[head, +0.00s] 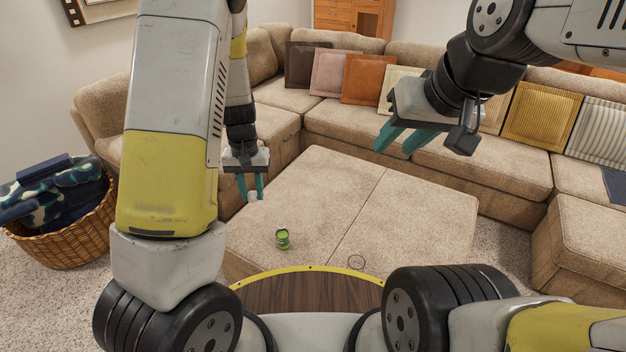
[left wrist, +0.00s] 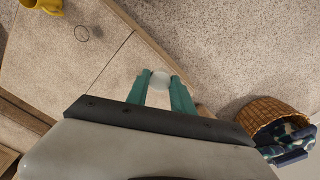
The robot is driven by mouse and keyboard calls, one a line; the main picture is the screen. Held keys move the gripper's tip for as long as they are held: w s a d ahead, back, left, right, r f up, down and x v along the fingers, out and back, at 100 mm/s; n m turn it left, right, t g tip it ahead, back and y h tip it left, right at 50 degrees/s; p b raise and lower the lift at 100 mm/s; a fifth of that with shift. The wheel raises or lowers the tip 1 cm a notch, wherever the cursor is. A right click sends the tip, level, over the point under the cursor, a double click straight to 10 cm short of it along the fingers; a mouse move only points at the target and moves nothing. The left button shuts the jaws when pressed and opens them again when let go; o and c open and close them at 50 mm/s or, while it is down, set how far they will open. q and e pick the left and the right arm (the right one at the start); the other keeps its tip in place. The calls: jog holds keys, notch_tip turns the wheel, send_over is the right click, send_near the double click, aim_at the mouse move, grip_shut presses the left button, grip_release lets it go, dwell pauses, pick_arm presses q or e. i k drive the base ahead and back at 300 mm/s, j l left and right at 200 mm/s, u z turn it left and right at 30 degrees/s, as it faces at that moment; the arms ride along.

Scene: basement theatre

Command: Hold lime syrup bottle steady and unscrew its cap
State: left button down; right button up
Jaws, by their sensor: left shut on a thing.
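A small green bottle (head: 283,239) stands on the beige ottoman, nearer to me than my left gripper. It is too small for me to read its label or be sure of its top. My left gripper (head: 253,190) points down over the far left part of the ottoman, apart from the bottle. It is shut on a small white round thing, which shows between the teal fingers in the left wrist view (left wrist: 160,80). I cannot tell whether this is the cap. My right gripper (head: 403,138) is open and empty, raised high at the right, far from the bottle.
The ottoman (head: 400,205) has a dark ring (head: 356,262) on it and is otherwise mostly clear. A sectional sofa (head: 480,165) with cushions stands behind. A wicker basket (head: 75,235) with a blanket is at the left. A yellow thing (left wrist: 42,5) shows at the left wrist view's edge.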

aim_at(282, 233)
jog(key=j+z, duration=0.1)
jog(key=z, duration=0.3)
jog(key=i+j+z, duration=0.1)
jog(key=z, duration=0.35)
jog(key=j+z, duration=0.2)
jog(key=z, duration=0.2)
jog(key=j+z, duration=0.15)
jog(key=z, duration=0.3)
jog(key=j+z, duration=0.15)
jog(key=j, duration=0.3)
jog(key=k+j+z, duration=0.2)
jog(key=j, duration=0.25)
jog(key=j+z, duration=0.15)
jog(key=j, duration=0.25)
jog(key=k+j+z, duration=0.2)
jog(key=j, duration=0.2)
jog(key=k+j, duration=0.1)
jog(key=j, duration=0.25)
